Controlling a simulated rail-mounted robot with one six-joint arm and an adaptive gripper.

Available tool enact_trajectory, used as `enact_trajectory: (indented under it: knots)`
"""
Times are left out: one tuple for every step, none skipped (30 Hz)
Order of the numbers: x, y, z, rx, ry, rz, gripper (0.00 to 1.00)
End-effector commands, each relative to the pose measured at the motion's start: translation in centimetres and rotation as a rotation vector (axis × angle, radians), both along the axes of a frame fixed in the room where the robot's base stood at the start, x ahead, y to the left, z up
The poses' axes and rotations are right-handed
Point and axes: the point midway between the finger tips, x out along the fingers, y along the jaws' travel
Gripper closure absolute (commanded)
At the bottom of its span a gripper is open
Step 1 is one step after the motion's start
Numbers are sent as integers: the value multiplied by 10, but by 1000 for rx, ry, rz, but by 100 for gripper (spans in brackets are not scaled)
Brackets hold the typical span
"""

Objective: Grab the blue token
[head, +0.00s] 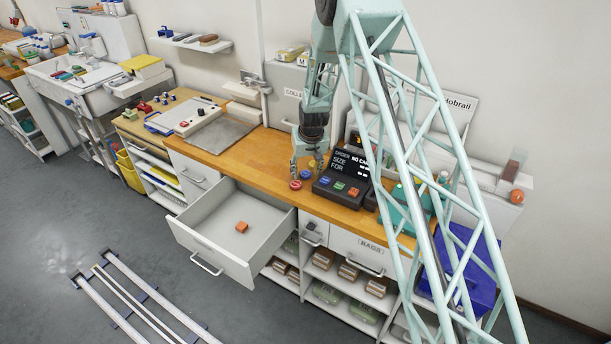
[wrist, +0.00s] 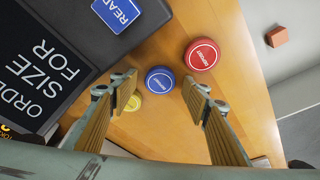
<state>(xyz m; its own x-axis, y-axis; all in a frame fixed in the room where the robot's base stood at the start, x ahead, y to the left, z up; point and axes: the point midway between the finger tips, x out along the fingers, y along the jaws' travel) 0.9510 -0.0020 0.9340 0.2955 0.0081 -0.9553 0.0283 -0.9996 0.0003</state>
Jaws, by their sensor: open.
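The blue token (wrist: 160,79) is a round disc with a white-edged label, lying on the wooden counter. In the wrist view it sits between my gripper's (wrist: 160,84) two spread fingers, touching neither as far as I can see. The head view shows the blue token (head: 305,174) just below my gripper (head: 308,166), which points down, open and empty. The exact height gap is hard to tell. A red token (wrist: 202,54) lies beside the blue one, past the right fingertip. A yellow token (wrist: 132,102) is partly hidden behind the left finger.
A dark order console (head: 340,178) with coloured buttons stands close to the right of the tokens. An open drawer (head: 210,248) holding an orange block (head: 242,227) juts out in front. The counter (head: 262,162) left of the tokens is clear.

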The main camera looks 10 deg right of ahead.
Motion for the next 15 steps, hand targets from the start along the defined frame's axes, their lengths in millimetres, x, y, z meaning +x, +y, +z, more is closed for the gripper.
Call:
enact_trajectory:
  knots:
    - [0,0,0,0,0,0,57]
    - [0,0,0,0,0,0,57]
    - [0,0,0,0,0,0,57]
    - [0,0,0,0,0,0,57]
    - [0,0,0,0,0,0,57]
    - [0,0,0,0,0,0,57]
    - [0,0,0,0,0,0,57]
    - [0,0,0,0,0,0,57]
    - [0,0,0,0,0,0,58]
    - [0,0,0,0,0,0,60]
    - [0,0,0,0,0,0,63]
    - [0,0,0,0,0,0,67]
    - [0,0,0,0,0,0,70]
    - [0,0,0,0,0,0,72]
    - [0,0,0,0,0,0,76]
